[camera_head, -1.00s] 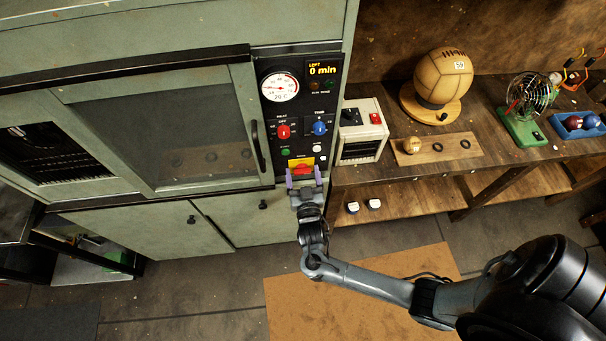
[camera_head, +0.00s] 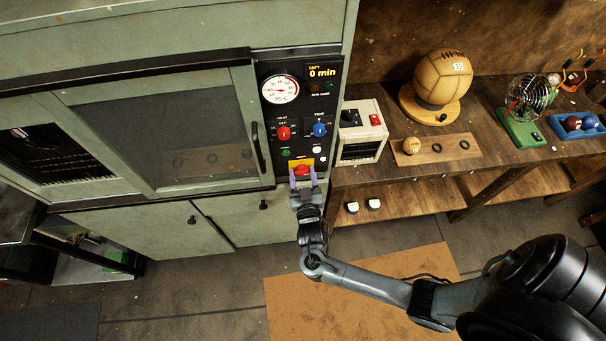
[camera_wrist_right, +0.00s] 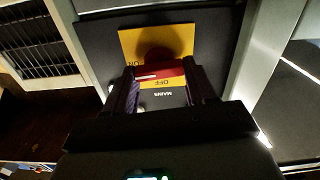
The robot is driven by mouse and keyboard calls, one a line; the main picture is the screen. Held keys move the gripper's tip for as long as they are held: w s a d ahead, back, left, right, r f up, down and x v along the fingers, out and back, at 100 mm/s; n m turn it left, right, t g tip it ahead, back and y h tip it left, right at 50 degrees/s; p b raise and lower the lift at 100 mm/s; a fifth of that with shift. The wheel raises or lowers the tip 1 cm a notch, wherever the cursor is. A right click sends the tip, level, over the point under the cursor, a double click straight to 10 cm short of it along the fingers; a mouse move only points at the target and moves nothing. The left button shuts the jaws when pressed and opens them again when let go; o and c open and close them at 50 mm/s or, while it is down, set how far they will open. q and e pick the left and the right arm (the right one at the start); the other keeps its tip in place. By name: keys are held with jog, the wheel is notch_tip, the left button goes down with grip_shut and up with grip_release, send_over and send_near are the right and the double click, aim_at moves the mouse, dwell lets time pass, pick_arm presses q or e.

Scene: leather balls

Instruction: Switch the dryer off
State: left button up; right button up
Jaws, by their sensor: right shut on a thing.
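The dryer (camera_head: 228,207) is a grey-green cabinet with a dark glass door and a black control panel. The panel has a dial gauge (camera_head: 281,89), a display (camera_head: 322,71) reading "0 min", a red heat knob (camera_head: 284,133) and a blue time knob (camera_head: 320,129). At the panel's bottom is the red mains switch on a yellow plate (camera_head: 306,163). My right gripper (camera_head: 302,176) is shut on the red mains switch (camera_wrist_right: 160,75). The wrist view shows the fingers on both sides of it, with "OFF" and "MAINS" lettering upside down. My left gripper is not in view.
Right of the dryer, a wooden bench holds a beige box (camera_head: 362,134) with a red switch, a large leather ball (camera_head: 443,76) on a stand and a wire cage (camera_head: 527,96). Two small white items (camera_head: 363,205) lie on the lower shelf. A brown mat (camera_head: 365,300) covers the floor.

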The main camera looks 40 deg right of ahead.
jog(key=n+p, duration=0.2)
jog(key=n, duration=0.2)
jog(key=shift+a+r+p, duration=0.1)
jog(key=shift+r+p, duration=0.05)
jog(key=shift+p, duration=0.2)
jog(key=n+p, duration=0.2)
jog(key=n, duration=0.2)
jog(key=shift+w+n, duration=0.15)
jog(key=shift+n, duration=0.15)
jog(key=n+p, duration=0.1)
jog(key=n, duration=0.1)
jog(key=shift+a+n+p, duration=0.1)
jog(key=shift+n+p, duration=0.3)
jog(key=n, duration=0.1)
jog(key=n+p, duration=0.1)
jog(key=n, duration=0.1)
jog(key=shift+f, duration=0.25)
jog(key=shift+f+n+p, duration=0.1)
jog(key=shift+n+p, duration=0.3)
jog(key=shift+n, duration=0.8)
jog(key=o, duration=1)
jog(key=shift+o, duration=0.2)
